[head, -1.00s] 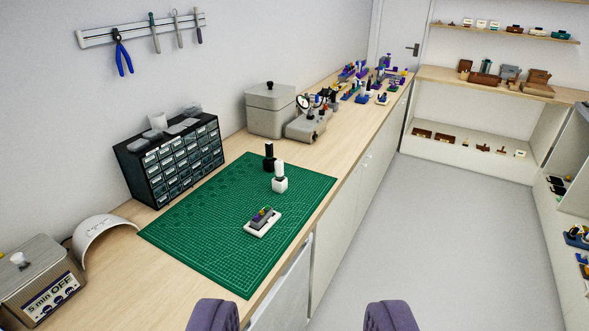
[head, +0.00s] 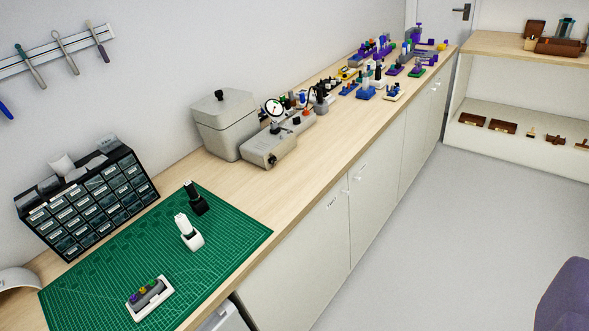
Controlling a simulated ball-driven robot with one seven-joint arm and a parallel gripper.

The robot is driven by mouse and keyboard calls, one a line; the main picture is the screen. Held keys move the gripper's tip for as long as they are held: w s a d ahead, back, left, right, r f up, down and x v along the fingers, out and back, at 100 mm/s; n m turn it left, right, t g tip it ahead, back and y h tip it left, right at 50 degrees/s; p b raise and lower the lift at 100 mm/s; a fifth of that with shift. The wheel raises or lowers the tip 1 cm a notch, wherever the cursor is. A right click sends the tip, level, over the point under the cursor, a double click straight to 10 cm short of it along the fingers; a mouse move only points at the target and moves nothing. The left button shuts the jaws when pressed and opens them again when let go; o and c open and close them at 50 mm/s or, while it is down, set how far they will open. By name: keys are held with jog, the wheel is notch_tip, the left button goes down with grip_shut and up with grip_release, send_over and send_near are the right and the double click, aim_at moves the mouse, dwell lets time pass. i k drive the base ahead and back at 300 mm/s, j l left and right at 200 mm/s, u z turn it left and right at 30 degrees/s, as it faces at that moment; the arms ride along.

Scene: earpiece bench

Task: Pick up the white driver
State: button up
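A white upright piece (head: 182,222), which looks like the white driver, stands in a small white base (head: 190,241) on the green cutting mat (head: 232,256). Beside it, behind and to the right, stands a similar black piece (head: 195,197). Only one purple finger of my gripper (head: 565,300) shows, at the lower right corner, far to the right of the white piece. The other finger is out of view, so the gap between them cannot be seen. Nothing is seen held.
A white tray (head: 165,311) with small coloured parts lies on the mat's near side. A dark drawer cabinet (head: 90,205) stands behind the mat. A grey box (head: 225,125) and a gauge device (head: 275,145) stand farther along the bench. The floor (head: 410,240) on the right is clear.

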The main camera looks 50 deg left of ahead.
aim_at(182, 221)
jog(key=i+u, duration=0.15)
jog(key=i, duration=0.45)
jog(key=i+l+u, duration=0.2)
jog(key=i, duration=0.35)
jog(key=i+u, duration=0.2)
jog(key=u, duration=0.2)
jog(key=i+u, duration=0.2)
jog(key=u, duration=0.2)
jog(key=i+l+u, duration=0.1)
jog(key=u, duration=0.35)
jog(key=i+u, duration=0.3)
jog(key=u, duration=0.2)
jog(key=i+l+u, duration=0.2)
jog(key=u, duration=0.25)
jog(key=i+l+u, duration=0.25)
jog(key=u, duration=0.25)
jog(key=i, duration=0.1)
